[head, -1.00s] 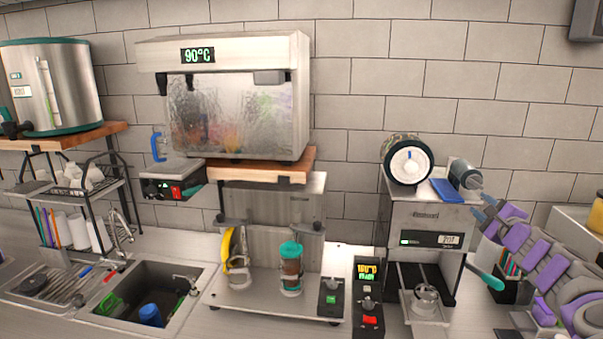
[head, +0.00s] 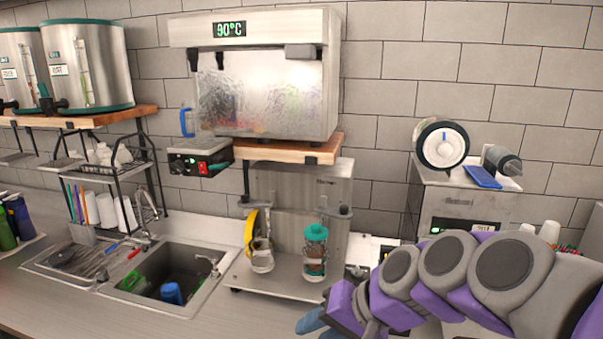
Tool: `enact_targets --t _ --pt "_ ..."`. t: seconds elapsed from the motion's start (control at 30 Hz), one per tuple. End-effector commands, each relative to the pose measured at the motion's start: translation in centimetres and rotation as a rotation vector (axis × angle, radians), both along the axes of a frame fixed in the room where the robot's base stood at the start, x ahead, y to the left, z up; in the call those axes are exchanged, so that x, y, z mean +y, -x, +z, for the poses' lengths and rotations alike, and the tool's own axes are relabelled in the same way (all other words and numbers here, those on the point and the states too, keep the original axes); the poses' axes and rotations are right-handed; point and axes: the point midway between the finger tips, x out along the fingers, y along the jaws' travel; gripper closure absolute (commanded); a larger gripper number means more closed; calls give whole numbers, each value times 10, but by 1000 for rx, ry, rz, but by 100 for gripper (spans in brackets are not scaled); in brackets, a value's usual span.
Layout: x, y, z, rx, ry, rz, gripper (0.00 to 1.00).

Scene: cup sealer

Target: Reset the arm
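My arm, purple and grey, reaches in from the right edge and bends down to the lower middle. My gripper (head: 318,325) is at its end, near the bottom edge of the head view. Its blue-grey fingers are partly cut off by the frame, so I cannot tell whether they are open or shut. No held object shows.
A teal-lidded shaker (head: 315,250) stands on the metal stand left of my arm. A sink (head: 170,275) lies farther left. A 90°C boiler (head: 265,85) sits on a wooden shelf (head: 290,150).

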Motion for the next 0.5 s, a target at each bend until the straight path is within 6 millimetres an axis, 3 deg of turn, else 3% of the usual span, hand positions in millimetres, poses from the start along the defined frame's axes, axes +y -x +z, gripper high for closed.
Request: enact_targets --t 0.03,0.2,0.4,0.5 --pt "-1 27 -26 32 79 44 61" --pt "-32 115 -97 169 350 157 61" --pt "-84 193 -147 317 582 211 61" --pt "-101 215 -158 367 643 220 61"
